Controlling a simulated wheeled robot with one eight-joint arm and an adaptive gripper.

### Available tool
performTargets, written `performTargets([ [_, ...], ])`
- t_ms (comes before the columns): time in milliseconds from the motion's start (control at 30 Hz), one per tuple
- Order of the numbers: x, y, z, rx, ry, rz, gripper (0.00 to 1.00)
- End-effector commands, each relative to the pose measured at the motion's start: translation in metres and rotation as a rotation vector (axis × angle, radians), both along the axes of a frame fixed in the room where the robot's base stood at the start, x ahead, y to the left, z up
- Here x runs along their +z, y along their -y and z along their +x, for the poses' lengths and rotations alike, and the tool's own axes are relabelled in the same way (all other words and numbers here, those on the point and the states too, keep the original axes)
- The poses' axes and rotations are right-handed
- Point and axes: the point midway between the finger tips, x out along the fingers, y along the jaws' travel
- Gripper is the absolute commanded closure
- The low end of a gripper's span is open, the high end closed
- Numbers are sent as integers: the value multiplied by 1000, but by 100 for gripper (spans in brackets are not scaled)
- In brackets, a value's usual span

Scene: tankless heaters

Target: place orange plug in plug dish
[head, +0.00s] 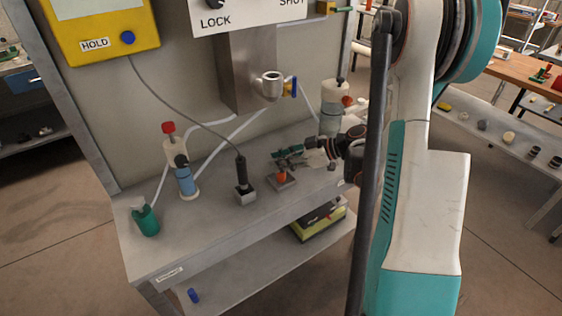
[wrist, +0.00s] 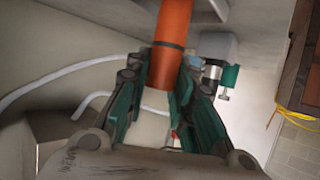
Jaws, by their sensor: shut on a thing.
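The orange plug (head: 282,176) is between the teal fingers of my gripper (head: 288,157), over the right part of the bench. In the wrist view the plug (wrist: 173,25) is an orange cylinder with a dark band, and the fingers (wrist: 163,90) are shut on it. A small grey square dish (head: 289,183), which looks like the plug dish, lies on the bench right under the plug. I cannot tell whether the plug touches it.
A black-handled probe (head: 241,172) stands in a grey holder just left of the dish. A clear bottle (head: 331,118) stands behind my gripper. A steel box with a spout (head: 270,82) hangs above.

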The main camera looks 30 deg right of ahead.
Motion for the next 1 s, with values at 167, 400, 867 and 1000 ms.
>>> performTargets([
  [167, -2, 0, 0, 0, 0, 0, 60],
  [400, -2, 0, 0, 0, 0, 0, 58],
  [867, 25, 32, -29, -4, 0, 0, 58],
  [1000, 37, 52, -47, -5, -1, 1, 58],
])
